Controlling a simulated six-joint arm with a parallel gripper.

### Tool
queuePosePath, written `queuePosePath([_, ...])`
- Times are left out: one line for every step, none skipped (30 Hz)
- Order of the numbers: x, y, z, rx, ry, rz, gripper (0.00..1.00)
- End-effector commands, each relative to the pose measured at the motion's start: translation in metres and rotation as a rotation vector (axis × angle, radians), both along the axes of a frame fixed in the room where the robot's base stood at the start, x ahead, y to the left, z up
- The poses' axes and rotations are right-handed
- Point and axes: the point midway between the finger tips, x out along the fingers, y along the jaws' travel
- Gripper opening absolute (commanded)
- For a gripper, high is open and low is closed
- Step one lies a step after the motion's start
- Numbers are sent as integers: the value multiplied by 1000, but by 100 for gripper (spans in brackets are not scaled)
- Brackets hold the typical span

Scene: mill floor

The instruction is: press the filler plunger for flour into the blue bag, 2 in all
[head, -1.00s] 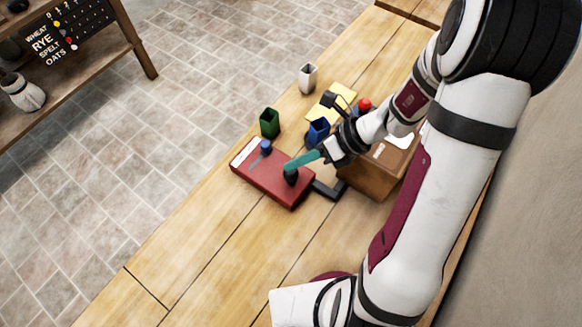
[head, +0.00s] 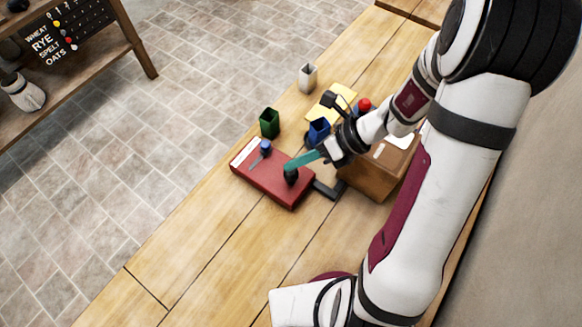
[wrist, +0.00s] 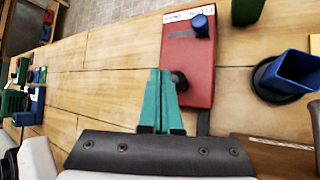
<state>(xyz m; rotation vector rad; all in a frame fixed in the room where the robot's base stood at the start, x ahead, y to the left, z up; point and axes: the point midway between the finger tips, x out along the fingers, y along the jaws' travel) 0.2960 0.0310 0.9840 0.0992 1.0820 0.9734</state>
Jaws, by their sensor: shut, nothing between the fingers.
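The blue bag (head: 318,133) stands open-topped beyond the red box, close to my forearm. It also shows at the right of the wrist view (wrist: 286,75), with a dark base around its foot. The red box (head: 268,187) lies on the bench with a white label, a blue knob (head: 266,146) in a slot and a black knob (head: 291,176). My gripper (head: 290,166) has teal fingers, shut and empty. In the wrist view its tips (wrist: 161,72) are over the red box's edge, beside the black knob (wrist: 180,81). I cannot tell whether they touch it.
A green bag (head: 269,122) and a white bag (head: 308,77) stand farther back, near yellow sheets (head: 343,92). A brown box (head: 375,177) stands right of the gripper, with a red knob (head: 365,104) near it. The bench's front left (head: 190,245) is clear.

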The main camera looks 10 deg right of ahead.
Motion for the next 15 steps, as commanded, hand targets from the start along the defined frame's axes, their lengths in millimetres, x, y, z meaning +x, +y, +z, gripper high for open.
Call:
queuePosePath([0,0,0,0,0,0,0])
queuePosePath([0,0,0,0,0,0,0])
queuePosePath([0,0,0,0,0,0,0])
queuePosePath([0,0,0,0,0,0,0])
queuePosePath([0,0,0,0,0,0,0])
queuePosePath([0,0,0,0,0,0,0])
queuePosePath([0,0,0,0,0,0,0])
queuePosePath([0,0,0,0,0,0,0])
queuePosePath([0,0,-1,0,0,0,0])
queuePosePath([0,0,-1,0,1,-1,0])
queuePosePath([0,0,-2,1,1,0,0])
queuePosePath([0,0,-4,1,2,-1,0])
queuePosePath([0,0,-5,1,2,-1,0])
queuePosePath([0,0,-6,1,2,-1,0])
queuePosePath([0,0,-7,1,1,0,0])
